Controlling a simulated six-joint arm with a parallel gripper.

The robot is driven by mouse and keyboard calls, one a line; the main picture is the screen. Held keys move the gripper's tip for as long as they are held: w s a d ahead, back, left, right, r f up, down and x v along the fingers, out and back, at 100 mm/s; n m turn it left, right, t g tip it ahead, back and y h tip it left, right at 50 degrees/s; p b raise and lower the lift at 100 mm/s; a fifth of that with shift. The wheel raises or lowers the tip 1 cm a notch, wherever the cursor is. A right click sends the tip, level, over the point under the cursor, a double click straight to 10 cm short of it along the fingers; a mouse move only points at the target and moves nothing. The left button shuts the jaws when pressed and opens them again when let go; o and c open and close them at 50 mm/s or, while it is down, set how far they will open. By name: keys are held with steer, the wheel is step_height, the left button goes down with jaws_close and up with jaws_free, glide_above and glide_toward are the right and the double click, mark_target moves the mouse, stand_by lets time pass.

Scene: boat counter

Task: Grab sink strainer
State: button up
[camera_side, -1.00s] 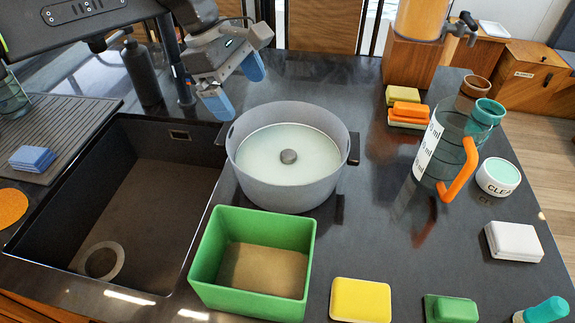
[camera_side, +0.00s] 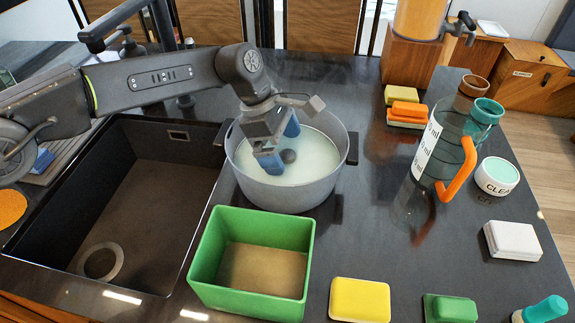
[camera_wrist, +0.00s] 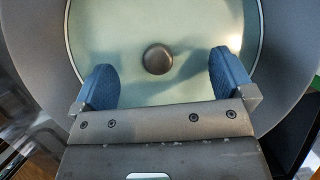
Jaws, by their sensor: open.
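The sink strainer seems to be the small dark grey round knob (camera_side: 289,156) in the middle of a grey round pot (camera_side: 336,178) with a pale green-white inside. In the wrist view the knob (camera_wrist: 158,59) lies ahead of the fingers, between their lines. My gripper (camera_side: 281,145) has blue fingertips and reaches down into the pot from the left. It is open and empty, with one finger nearer the front and one farther back. The open gripper also shows in the wrist view (camera_wrist: 158,85), not touching the knob.
A dark sink (camera_side: 150,210) with a ring-shaped drain (camera_side: 100,262) lies left of the pot. A green box (camera_side: 203,270) stands in front. A jug with an orange handle (camera_side: 465,170) stands right. Yellow (camera_side: 360,299) and green (camera_side: 450,308) blocks lie at the front right.

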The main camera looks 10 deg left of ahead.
mark_target(287, 153)
steer(key=x, duration=0.4)
steer(key=shift+w+f, duration=0.1)
steer(key=shift+c, duration=0.3)
steer(key=c, duration=0.8)
steer(key=shift+c, duration=0.2)
